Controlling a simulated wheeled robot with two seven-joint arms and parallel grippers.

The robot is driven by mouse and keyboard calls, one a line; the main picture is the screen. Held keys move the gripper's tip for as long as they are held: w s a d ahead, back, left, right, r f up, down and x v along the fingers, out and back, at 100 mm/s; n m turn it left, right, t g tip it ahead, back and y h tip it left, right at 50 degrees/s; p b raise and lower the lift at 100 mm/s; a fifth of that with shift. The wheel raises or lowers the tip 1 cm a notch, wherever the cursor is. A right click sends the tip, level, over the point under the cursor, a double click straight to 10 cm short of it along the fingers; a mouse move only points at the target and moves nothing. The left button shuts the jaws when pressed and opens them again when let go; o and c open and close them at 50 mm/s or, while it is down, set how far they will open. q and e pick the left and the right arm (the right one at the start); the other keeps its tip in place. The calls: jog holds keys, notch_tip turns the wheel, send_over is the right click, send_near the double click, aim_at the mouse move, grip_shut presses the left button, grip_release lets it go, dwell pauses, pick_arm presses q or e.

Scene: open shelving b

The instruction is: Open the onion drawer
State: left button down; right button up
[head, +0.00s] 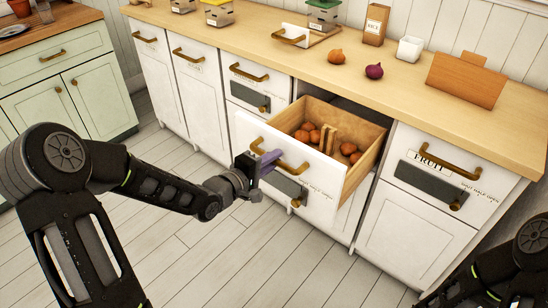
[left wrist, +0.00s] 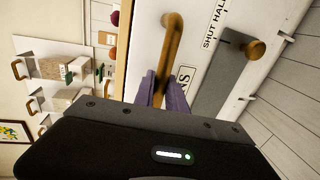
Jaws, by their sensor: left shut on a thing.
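The onion drawer (head: 344,185) is pulled well out from the white cabinet in the head view. Several brown onions (head: 310,133) lie inside it on both sides of a wooden divider. Its brass handle (head: 291,168) crosses the drawer front. My left gripper (head: 268,160) is shut on the handle near its left end. In the left wrist view, the purple fingers (left wrist: 163,90) are at the brass handle (left wrist: 172,45), with lettering on the white front beside it. At the lower right of the head view, part of my right arm shows; its gripper is not visible.
The fruit drawer (head: 430,150) to the right is shut. The plank floor (head: 215,265) in front is clear.

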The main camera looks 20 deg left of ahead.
pick_arm(q)
jog(key=c, duration=1.4)
grip_release()
jog(key=p+v, duration=0.1)
jog(key=v, duration=0.6)
jog(key=shift+s+a, duration=0.1)
jog(key=shift+s, duration=0.25)
